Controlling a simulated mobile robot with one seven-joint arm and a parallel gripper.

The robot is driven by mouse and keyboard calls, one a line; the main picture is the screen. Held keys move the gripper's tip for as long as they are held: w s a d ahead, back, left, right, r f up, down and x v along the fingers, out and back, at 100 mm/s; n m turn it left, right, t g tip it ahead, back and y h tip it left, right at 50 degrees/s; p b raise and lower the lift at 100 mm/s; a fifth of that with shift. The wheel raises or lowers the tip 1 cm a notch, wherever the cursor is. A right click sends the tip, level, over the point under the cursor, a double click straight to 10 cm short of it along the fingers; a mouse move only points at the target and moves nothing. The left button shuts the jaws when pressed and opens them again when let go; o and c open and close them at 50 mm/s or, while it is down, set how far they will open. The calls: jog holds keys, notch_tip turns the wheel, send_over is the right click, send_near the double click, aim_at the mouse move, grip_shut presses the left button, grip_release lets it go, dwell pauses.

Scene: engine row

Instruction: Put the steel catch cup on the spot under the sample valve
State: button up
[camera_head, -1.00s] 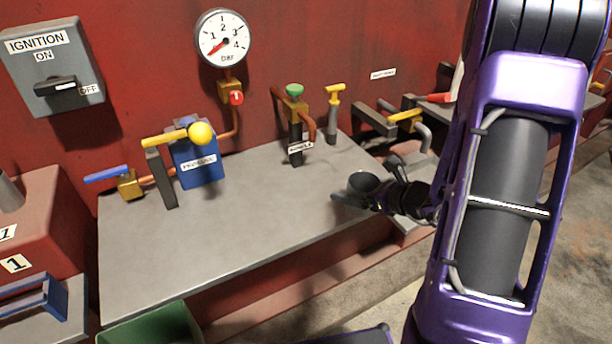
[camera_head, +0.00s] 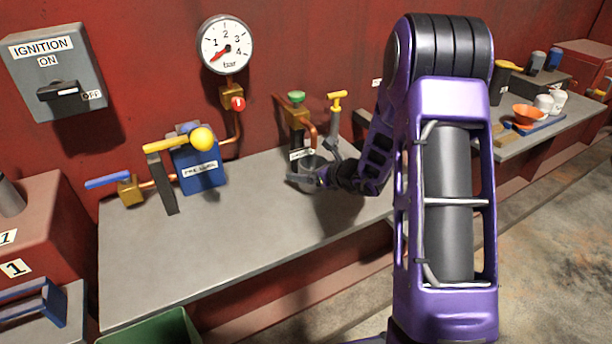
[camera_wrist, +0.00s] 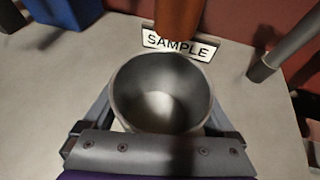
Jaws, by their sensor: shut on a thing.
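The steel catch cup (camera_wrist: 160,92) is upright in the wrist view, and my gripper (camera_wrist: 160,125) is shut around its sides. In the head view the cup (camera_head: 308,169) is partly hidden by my gripper (camera_head: 306,178), at the back of the grey bench. The sample valve (camera_head: 297,115) has a green knob and a copper spout. In the wrist view the spout end (camera_wrist: 180,18) is just beyond the cup's far rim, by the SAMPLE label (camera_wrist: 180,45). I cannot tell whether the cup touches the bench, and the spot under the spout is not visible.
A blue box (camera_head: 199,168) with a yellow lever stands left. The front of the bench (camera_head: 210,250) is clear.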

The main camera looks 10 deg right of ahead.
jog(key=shift+f, duration=0.75)
jog(key=shift+f, duration=0.1)
jog(key=shift+f+b, duration=0.15)
jog(key=shift+b, duration=0.2)
jog(key=o, duration=1.1)
jog(key=shift+r, duration=0.2)
jog(key=shift+r+p, duration=0.2)
jog(key=shift+p, duration=0.3)
jog(key=v, duration=1.2)
jog(key=shift+s+f+p, duration=0.1)
jog(key=shift+f+p, duration=0.1)
jog(key=shift+p, duration=0.2)
